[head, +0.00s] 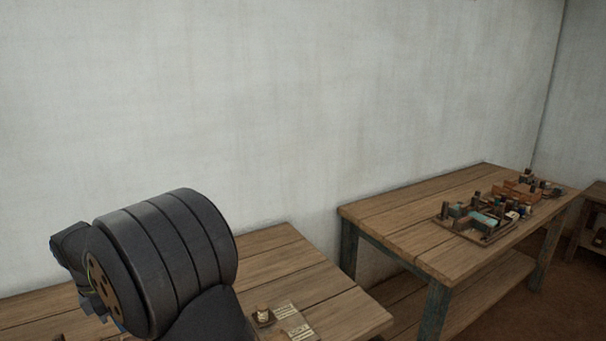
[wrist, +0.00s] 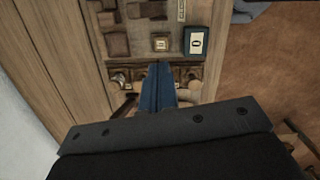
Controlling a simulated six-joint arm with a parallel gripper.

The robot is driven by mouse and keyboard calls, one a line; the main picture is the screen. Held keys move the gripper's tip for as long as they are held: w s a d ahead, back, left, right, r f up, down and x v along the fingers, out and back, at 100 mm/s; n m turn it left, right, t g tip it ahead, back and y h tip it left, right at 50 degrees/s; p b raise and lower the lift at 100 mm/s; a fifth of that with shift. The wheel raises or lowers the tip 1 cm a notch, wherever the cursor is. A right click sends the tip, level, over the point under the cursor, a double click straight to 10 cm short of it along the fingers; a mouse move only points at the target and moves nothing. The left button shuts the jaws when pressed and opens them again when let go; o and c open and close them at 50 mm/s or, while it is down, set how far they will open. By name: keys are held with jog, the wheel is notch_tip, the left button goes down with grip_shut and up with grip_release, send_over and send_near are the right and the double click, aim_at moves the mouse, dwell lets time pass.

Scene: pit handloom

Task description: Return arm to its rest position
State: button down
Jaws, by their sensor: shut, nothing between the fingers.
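My gripper (wrist: 158,84) shows in the wrist view as two blue fingers pressed together, with nothing between them. It points down over a wooden bench top (wrist: 60,50) and covers part of a row of small items there. In the head view a dark, ribbed part of my arm (head: 165,262) rises at the lower left, in front of the near wooden table (head: 270,252). The gripper's fingertips cannot be made out in that view.
Beyond the fingers lie a dark blue box (wrist: 196,41) and a small brass-coloured piece (wrist: 160,44). A second table (head: 400,213) at the right carries a tray of small parts (head: 485,237). A pale wall (head: 300,100) stands behind. Brown floor (wrist: 265,65) lies right of the bench.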

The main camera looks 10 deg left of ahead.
notch_tip(320, 180, down, 8)
jog(key=m+g, duration=0.1)
jog(key=m, duration=0.1)
notch_tip(320, 180, up, 9)
jog(key=shift+a+y, duration=0.35)
jog(key=shift+y, duration=0.05)
